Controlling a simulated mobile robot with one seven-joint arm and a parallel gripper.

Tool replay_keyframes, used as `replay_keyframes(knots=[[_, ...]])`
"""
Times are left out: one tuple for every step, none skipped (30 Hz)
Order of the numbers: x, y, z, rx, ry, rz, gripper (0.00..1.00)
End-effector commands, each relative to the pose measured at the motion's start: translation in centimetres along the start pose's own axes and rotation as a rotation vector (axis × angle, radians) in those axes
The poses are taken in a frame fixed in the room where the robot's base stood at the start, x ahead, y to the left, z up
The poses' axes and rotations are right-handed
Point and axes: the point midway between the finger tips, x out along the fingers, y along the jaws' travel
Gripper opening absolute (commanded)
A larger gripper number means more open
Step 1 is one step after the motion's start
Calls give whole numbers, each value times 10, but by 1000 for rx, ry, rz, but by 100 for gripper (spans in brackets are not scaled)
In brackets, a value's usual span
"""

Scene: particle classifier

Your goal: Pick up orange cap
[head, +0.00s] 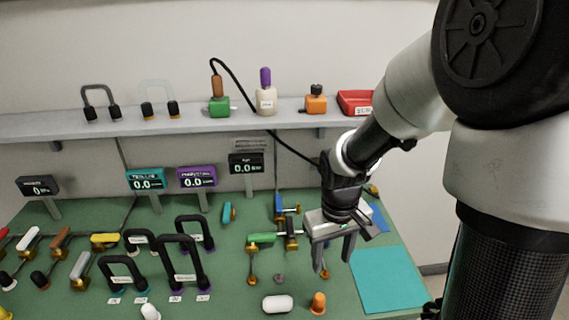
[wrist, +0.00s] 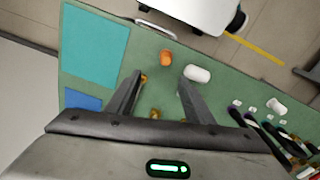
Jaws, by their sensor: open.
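A small orange cap (head: 318,303) stands on the green table near its front edge, left of the teal sheet. In the wrist view the orange cap (wrist: 166,57) lies ahead of the fingertips, roughly between their lines. My gripper (head: 332,254) is open and empty, above the table and farther back than the cap, with its fingers pointing down. In the wrist view my gripper (wrist: 160,85) shows its two fingers spread apart with a clear gap between them and the cap.
A white rounded piece (head: 277,303) lies just left of the cap. A teal sheet (head: 388,279) lies flat to the right. Brass fittings and valves (head: 290,238) lie behind and beside my gripper. Black handled loops (head: 180,262) stand at left. A shelf (head: 150,123) runs along the back wall.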

Motion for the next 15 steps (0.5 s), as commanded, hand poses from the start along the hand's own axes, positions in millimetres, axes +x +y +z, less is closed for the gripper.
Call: replay_keyframes(knots=[[-6, -1, -1, -8, -17, -16, 48], [-5, -2, -2, -12, -22, -22, 48], [-2, -2, -3, -16, -26, -28, 48], [0, -2, -3, -18, -29, -31, 48], [2, -3, -3, -20, -32, -34, 48], [7, -3, -3, -22, -34, -36, 48], [11, -4, -3, -23, -35, -36, 48], [16, -4, -3, -23, -36, -37, 48], [23, -4, -2, -23, -36, -38, 48], [30, -5, -2, -23, -37, -38, 48], [36, -6, -2, -24, -37, -38, 48], [45, -6, -2, -24, -37, -38, 48], [52, -6, -1, -23, -37, -38, 48], [58, -6, -1, -25, -36, -38, 48], [67, -7, -1, -23, -37, -38, 48]])
